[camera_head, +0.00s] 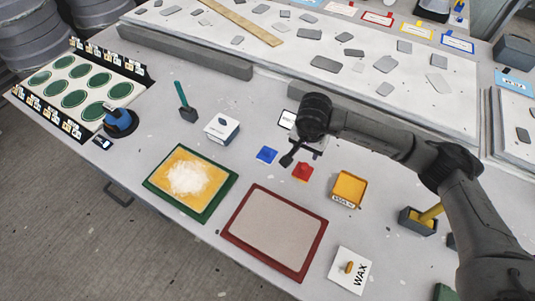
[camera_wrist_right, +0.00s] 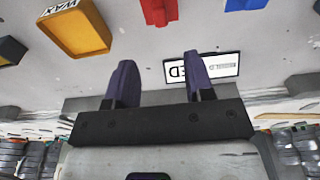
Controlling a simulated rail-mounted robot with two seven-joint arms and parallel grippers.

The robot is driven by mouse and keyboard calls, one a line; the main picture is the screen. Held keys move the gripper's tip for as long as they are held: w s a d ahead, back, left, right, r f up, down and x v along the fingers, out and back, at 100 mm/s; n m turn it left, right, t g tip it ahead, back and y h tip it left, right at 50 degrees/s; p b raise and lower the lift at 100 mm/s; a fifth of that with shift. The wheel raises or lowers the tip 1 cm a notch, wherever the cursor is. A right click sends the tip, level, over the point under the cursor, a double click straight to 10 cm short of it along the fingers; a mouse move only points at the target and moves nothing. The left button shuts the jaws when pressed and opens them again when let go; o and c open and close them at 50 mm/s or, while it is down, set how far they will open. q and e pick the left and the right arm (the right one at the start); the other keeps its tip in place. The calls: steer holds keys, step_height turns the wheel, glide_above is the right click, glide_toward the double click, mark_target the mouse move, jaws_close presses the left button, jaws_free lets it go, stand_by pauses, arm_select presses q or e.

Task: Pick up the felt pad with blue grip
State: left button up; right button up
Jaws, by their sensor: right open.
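The felt pad with blue grip (camera_head: 267,155) lies on the grey table, left of my right gripper in the head view. It shows as a blue patch at the top edge of the right wrist view (camera_wrist_right: 246,4), partly cut off. My right gripper (camera_head: 303,153) is open and empty, above the table and apart from the pad. Its two fingers show in the right wrist view (camera_wrist_right: 161,78) with nothing between them. A similar red-gripped pad (camera_head: 302,172) sits close by, also seen in the right wrist view (camera_wrist_right: 159,11). My left gripper is out of view.
A yellow tray (camera_head: 348,188) stands right of the red pad. A white box (camera_head: 222,128), a green-rimmed panel (camera_head: 152,184) and a red-rimmed panel (camera_head: 230,235) lie around. A label card (camera_wrist_right: 208,69) is partly behind my gripper. A raised slab (camera_head: 400,52) runs along the back.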

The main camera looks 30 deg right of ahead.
steer(key=o, duration=0.8)
